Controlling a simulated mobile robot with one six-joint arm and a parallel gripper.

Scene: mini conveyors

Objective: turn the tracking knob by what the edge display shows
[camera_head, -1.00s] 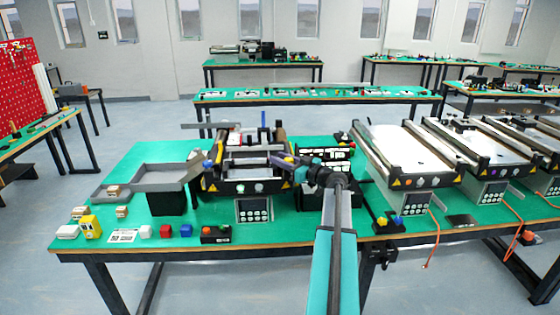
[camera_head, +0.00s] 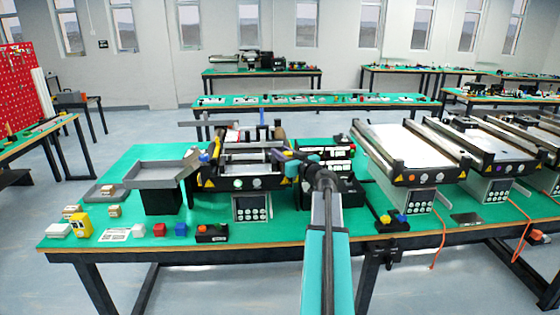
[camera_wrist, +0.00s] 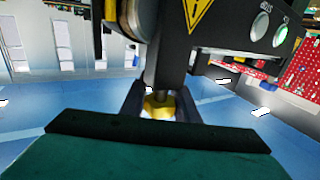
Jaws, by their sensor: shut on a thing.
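The small conveyor (camera_head: 245,183) stands on the green table, left of my arm. In the wrist view, a yellow knob (camera_wrist: 158,107) on a short metal stem sits under the conveyor's dark end frame (camera_wrist: 180,45). My gripper (camera_wrist: 158,112) is shut on this knob, with one dark finger on each side. In the head view, my gripper (camera_head: 281,155) is at the conveyor's right side, and the knob cannot be made out there. A grey control box (camera_head: 251,207) with a dark screen and round buttons hangs under the conveyor front. Any reading is too small to tell.
A grey tray (camera_head: 163,177) on a black stand is left of the conveyor. Small blocks, a yellow item (camera_head: 80,226) and a black button box (camera_head: 212,233) lie along the front. More conveyors (camera_head: 410,150) stand to the right, with black racks close behind my arm.

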